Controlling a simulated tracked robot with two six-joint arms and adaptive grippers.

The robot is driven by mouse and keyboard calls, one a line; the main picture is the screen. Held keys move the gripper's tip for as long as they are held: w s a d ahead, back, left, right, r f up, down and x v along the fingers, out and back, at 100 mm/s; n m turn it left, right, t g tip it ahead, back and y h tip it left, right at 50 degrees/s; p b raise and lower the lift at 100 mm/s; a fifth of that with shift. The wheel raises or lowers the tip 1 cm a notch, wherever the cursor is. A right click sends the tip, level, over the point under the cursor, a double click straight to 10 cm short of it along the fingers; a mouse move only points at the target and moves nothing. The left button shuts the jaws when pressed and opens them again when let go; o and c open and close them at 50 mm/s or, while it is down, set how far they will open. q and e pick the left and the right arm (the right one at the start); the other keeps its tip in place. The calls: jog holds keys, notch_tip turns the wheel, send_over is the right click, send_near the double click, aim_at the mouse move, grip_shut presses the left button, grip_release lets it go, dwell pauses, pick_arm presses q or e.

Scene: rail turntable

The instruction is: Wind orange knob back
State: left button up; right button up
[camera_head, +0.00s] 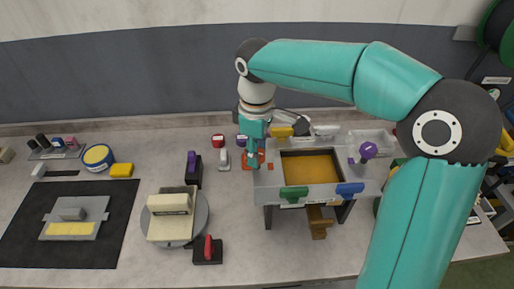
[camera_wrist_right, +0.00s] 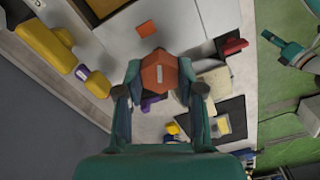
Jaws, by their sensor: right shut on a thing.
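The orange knob (camera_wrist_right: 160,72) is a faceted knob with a pale mark on its face, seen between the fingers of my right gripper (camera_wrist_right: 162,92) in the right wrist view. The right gripper is shut on it, with a finger on each side. In the head view my right gripper (camera_head: 255,152) points down at the left end of a grey box on legs (camera_head: 317,192), and it mostly hides the knob. In the right wrist view a teal arm at the right edge seems to be my left arm, with its gripper (camera_wrist_right: 271,38) too small to read.
A round turntable (camera_head: 200,222) with a cream block, a red-handled piece (camera_head: 208,250) and a black mat (camera_head: 110,250) lie left.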

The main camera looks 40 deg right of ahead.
jog(key=shift+r+n, duration=0.1)
jog(key=shift+n, duration=1.5)
jog(key=o, duration=1.2)
jog(key=shift+c, duration=0.2)
notch_tip(320, 180, up, 12)
